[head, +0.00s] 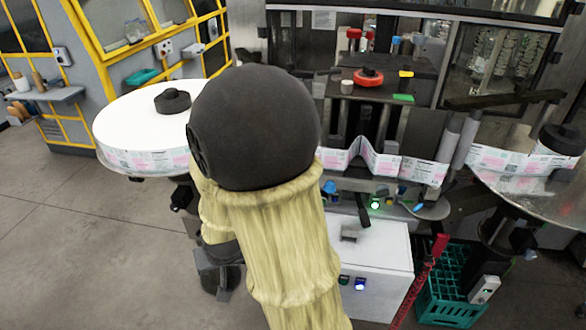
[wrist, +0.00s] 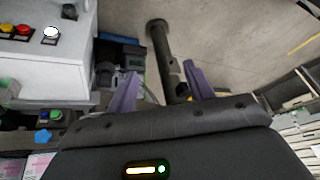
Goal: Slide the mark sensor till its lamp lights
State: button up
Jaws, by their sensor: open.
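I cannot single out the mark sensor for certain. A small lit green lamp (head: 375,204) shows among blue knobs and dark fittings below the label web (head: 370,162) in the head view; I cannot tell whether it belongs to the sensor. My gripper (wrist: 160,70) shows in the wrist view with its two purple-grey fingers apart and nothing held between them. A dark post (wrist: 160,50) shows beyond the gap. In the head view my arm covers the middle of the scene, and I cannot make out the fingers there.
A white reel (head: 140,125) stands at left and a metal disc (head: 540,185) at right. A white cabinet (head: 385,260) with lit buttons stands below the web; a white box with buttons (wrist: 35,60) is left of my fingers. A green crate (head: 455,285) sits on the floor.

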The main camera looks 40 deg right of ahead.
jog(key=w+d+f+m+t+h+p, duration=0.2)
jog(key=w+d+m+h, duration=0.15)
jog(key=d, duration=0.25)
jog(key=s+d+r+m+t+h+p, duration=0.1)
jog(key=d+r+m+t+h+p, duration=0.2)
jog(key=d+h, duration=0.7)
jog(key=d+r+t+p, duration=0.1)
jog(key=d, duration=0.2)
jog(key=shift+r+t+p, duration=0.25)
jog(key=shift+t+p, duration=0.15)
jog(key=shift+d, duration=0.1)
jog(key=b+x, duration=0.5)
jog(key=b, duration=0.6)
jog(key=shift+w+d+f, duration=0.15)
jog(key=shift+d, duration=0.1)
